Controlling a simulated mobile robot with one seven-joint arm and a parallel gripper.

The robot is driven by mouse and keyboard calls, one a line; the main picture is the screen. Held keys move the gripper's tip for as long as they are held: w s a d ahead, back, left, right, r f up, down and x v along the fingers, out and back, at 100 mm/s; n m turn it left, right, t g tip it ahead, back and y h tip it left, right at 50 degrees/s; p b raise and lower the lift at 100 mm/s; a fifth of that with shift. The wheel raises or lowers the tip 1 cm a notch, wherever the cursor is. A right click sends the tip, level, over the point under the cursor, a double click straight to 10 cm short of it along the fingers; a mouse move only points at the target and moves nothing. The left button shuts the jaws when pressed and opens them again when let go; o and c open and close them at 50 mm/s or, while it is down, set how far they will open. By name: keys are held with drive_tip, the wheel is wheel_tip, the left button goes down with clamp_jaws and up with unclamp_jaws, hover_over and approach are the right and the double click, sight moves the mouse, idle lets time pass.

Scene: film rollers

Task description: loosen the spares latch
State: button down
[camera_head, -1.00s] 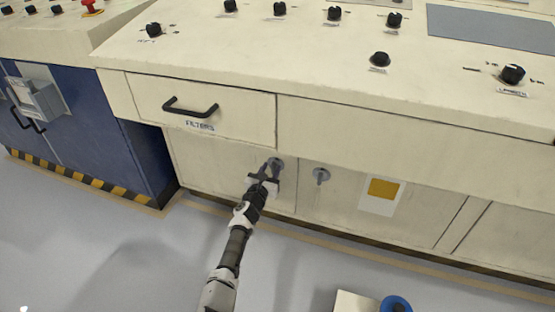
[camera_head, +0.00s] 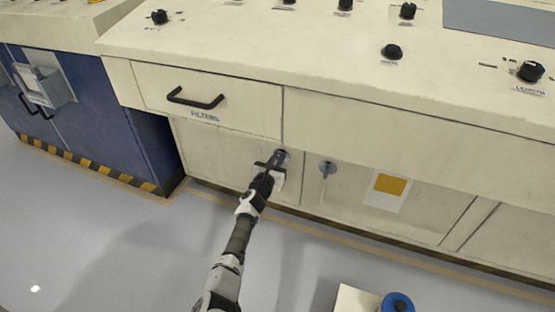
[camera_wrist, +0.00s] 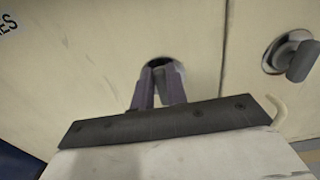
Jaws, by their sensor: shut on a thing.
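The latch (camera_head: 283,155) is a round grey fitting at the upper right corner of the left lower door. It also shows in the wrist view as a round plate (camera_wrist: 181,66) behind my fingers. My gripper (camera_head: 277,160) is at this latch, and in the wrist view its two fingers (camera_wrist: 160,78) are close together over it. It is shut on the latch's handle, which the fingers mostly hide. A label (camera_wrist: 8,22) ending in "ES" is cut off at the wrist view's upper left.
A second latch (camera_head: 327,168) is on the door to the right, near my gripper; it also shows in the wrist view (camera_wrist: 290,52). The FILTERS drawer (camera_head: 160,88) is shut above. A blue round object (camera_head: 397,303) is at the bottom right. The floor (camera_head: 130,235) at left is clear.

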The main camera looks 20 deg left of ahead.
drive_tip(key=shift+n, duration=0.3)
drive_tip(key=n+p, duration=0.1)
drive_tip(key=n, duration=0.2)
drive_tip(key=a+n+p, duration=0.1)
drive_tip(key=n, duration=0.3)
drive_tip(key=shift+a+p, duration=0.1)
drive_tip(key=shift+p, duration=0.3)
drive_tip(key=shift+w+a+f+n+p, duration=0.15)
drive_tip(key=shift+f+n+p, duration=0.15)
drive_tip(key=shift+n, duration=1.15)
drive_tip(key=shift+s+a+f+n+p, duration=0.1)
drive_tip(key=shift+a+f+n+p, duration=0.15)
drive_tip(key=shift+n, duration=1.25)
drive_tip(key=shift+w+a+f+n+p, duration=0.1)
drive_tip(key=shift+f+n+p, duration=0.2)
drive_tip(key=shift+n, duration=1.15)
drive_tip(key=shift+r, duration=0.1)
drive_tip(key=c, duration=1.4)
unclamp_jaws()
